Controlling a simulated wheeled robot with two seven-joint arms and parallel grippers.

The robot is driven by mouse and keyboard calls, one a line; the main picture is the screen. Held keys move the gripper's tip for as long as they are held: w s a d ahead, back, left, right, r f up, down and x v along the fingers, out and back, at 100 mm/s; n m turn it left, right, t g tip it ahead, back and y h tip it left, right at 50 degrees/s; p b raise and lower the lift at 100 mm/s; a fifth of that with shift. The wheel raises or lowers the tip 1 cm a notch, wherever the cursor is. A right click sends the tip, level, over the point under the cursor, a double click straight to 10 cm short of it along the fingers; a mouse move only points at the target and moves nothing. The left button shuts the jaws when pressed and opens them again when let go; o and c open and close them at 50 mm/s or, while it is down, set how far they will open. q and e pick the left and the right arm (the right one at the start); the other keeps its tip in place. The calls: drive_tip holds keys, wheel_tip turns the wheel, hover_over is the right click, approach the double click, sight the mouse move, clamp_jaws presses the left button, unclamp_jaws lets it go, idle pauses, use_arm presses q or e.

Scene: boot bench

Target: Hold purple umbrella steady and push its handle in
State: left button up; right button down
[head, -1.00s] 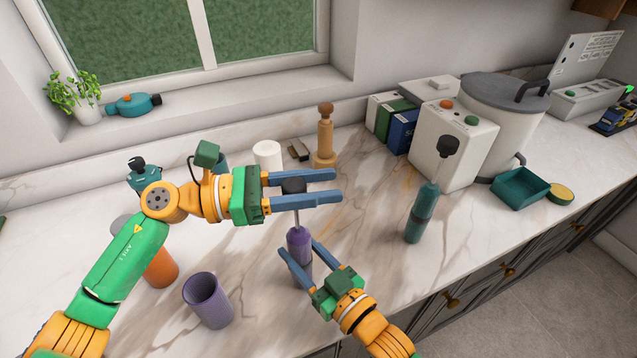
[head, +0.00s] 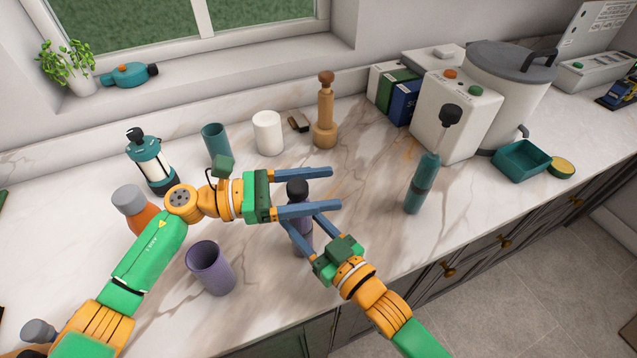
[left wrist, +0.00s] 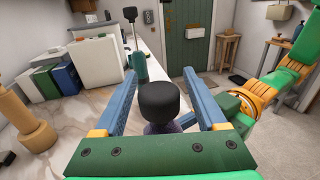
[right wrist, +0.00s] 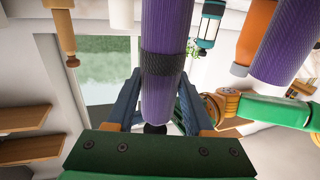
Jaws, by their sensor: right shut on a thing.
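The purple umbrella (head: 302,232) stands upright near the counter's front edge. Its black handle (head: 297,188) sits close above the purple body, with no long shaft showing. My right gripper (head: 306,236) is shut on the body. In the right wrist view the umbrella (right wrist: 160,95) runs between the fingers, with a dark band around it. My left gripper (head: 335,190) is open, its fingers on either side of the handle. In the left wrist view gaps show between the fingers and the handle (left wrist: 159,102). The left gripper partly hides the umbrella's upper part.
A purple cup (head: 211,268) stands left of the umbrella. A teal umbrella (head: 422,183) with its shaft out stands to the right. A lantern (head: 150,162), teal cup (head: 216,143), white cylinder (head: 268,133) and wooden mill (head: 326,115) stand behind.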

drive_tip(key=shift+f, duration=0.1)
use_arm(q)
drive_tip(key=s+a, duration=0.1)
drive_tip(key=a, duration=1.1)
drive_tip(key=shift+w, duration=0.1)
use_arm(e)
drive_tip(key=shift+c, duration=1)
unclamp_jaws()
drive_tip(key=shift+w, duration=0.1)
